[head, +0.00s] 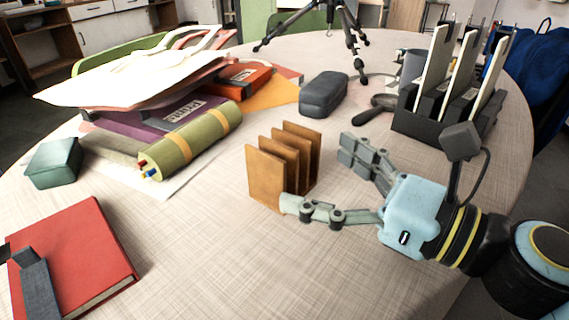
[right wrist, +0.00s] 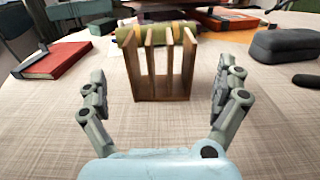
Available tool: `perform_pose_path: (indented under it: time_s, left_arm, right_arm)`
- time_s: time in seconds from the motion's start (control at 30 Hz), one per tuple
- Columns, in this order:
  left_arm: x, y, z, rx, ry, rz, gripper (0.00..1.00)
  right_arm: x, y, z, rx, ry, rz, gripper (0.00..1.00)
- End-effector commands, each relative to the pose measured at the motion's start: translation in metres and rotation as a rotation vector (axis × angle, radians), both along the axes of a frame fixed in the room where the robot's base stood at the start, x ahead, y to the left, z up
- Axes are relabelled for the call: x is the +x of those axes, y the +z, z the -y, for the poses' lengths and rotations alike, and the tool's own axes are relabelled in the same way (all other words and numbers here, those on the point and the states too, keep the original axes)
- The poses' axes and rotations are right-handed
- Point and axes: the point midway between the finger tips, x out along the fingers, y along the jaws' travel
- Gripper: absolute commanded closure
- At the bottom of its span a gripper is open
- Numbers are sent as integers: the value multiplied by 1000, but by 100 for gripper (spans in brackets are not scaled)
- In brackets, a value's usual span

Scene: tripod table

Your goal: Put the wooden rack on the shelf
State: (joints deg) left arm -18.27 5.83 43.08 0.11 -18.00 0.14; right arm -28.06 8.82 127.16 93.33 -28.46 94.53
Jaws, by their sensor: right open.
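The wooden rack (head: 265,178) is a small brown stand with several upright slats and stands on the table in the middle of the head view. It also shows in the right wrist view (right wrist: 160,85), upright between the fingers and a little beyond them. My right gripper (head: 320,177) is open and empty, with its fingers spread toward the rack. In the head view one fingertip overlaps the rack's near lower edge; I cannot tell whether it touches. A brown shelf unit (head: 38,45) stands far behind the table at upper left. My left gripper is not in view.
A red book (head: 85,255) lies at near left. A pile of books and papers (head: 150,80), with an olive roll (head: 195,140), lies behind the rack. A dark case (head: 323,93) and a black holder (head: 440,125) stand farther right. The near table middle is clear.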

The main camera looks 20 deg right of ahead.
Motion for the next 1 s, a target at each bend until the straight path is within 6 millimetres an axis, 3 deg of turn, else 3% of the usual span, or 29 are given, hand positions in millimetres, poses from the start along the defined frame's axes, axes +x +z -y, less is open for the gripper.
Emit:
perform_pose_path:
  time_s: [0.47, 0.73, 1.0]
  left_arm:
    - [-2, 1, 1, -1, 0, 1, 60]
    - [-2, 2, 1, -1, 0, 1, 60]
    - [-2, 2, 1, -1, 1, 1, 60]
  right_arm:
    - [48, 2, -32, 2, 0, -1, 0]
    - [52, 1, -35, -1, 2, -3, 0]
    - [51, 1, -34, -1, 2, -3, 33]
